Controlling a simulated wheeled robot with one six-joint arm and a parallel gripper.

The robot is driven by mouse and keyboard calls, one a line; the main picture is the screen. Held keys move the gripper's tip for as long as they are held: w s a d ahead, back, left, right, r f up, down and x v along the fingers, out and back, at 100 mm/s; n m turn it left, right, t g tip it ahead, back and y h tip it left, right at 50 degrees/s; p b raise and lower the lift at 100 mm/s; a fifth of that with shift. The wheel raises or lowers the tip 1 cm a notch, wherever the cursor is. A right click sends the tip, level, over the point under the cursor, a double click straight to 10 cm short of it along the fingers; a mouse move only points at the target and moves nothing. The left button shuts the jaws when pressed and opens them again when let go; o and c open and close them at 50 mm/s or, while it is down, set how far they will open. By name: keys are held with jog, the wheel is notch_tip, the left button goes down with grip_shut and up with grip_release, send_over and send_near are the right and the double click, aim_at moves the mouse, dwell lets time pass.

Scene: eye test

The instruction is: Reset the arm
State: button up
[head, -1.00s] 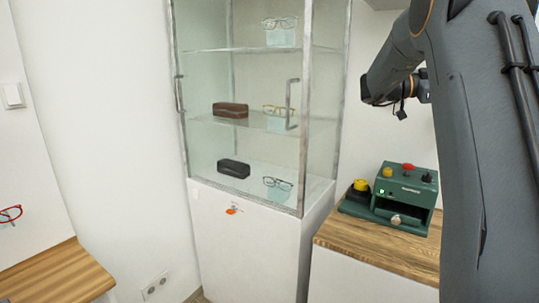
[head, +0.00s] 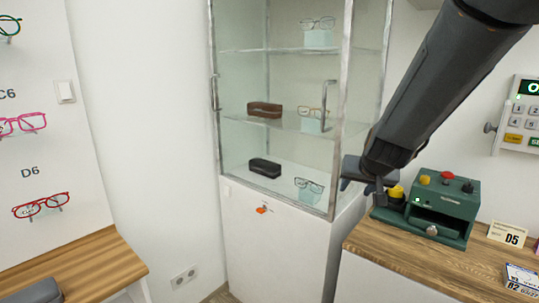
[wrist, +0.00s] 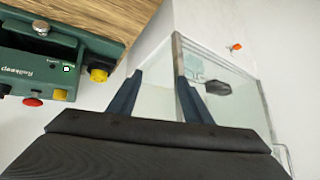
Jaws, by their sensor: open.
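My gripper (wrist: 160,97) shows in the wrist view with its two dark fingers apart and nothing between them. In the head view my gripper (head: 372,182) is in front of the right side of the glass cabinet (head: 272,205), just left of the green device (head: 452,203). My dark arm reaches down to it from the top right and hides part of the wall and the cabinet's edge.
The green device with its yellow knob (wrist: 98,75) stands on a wooden counter (head: 390,246). A card marked D5 (head: 507,234) and a keypad (head: 522,115) are at right. The cabinet holds glasses and cases. Glasses (head: 42,206) hang at left above a wooden desk (head: 95,262).

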jog(key=s+a+f+n+g, duration=0.1)
jog(key=s+f+g, duration=0.2)
jog(key=s, duration=0.6)
jog(key=s+a+f+n+g, duration=0.1)
jog(key=s+a+f+g, duration=0.1)
jog(key=s, duration=0.7)
jog(key=s+a+f+n+g, duration=0.1)
jog(key=s+f, duration=0.4)
jog(key=s, duration=0.5)
jog(key=a+g, duration=0.1)
jog(key=g, duration=0.1)
jog(key=shift+f+g+y, duration=0.2)
jog(key=shift+g+y, duration=0.2)
jog(key=shift+a, duration=0.1)
jog(key=shift+c, duration=0.4)
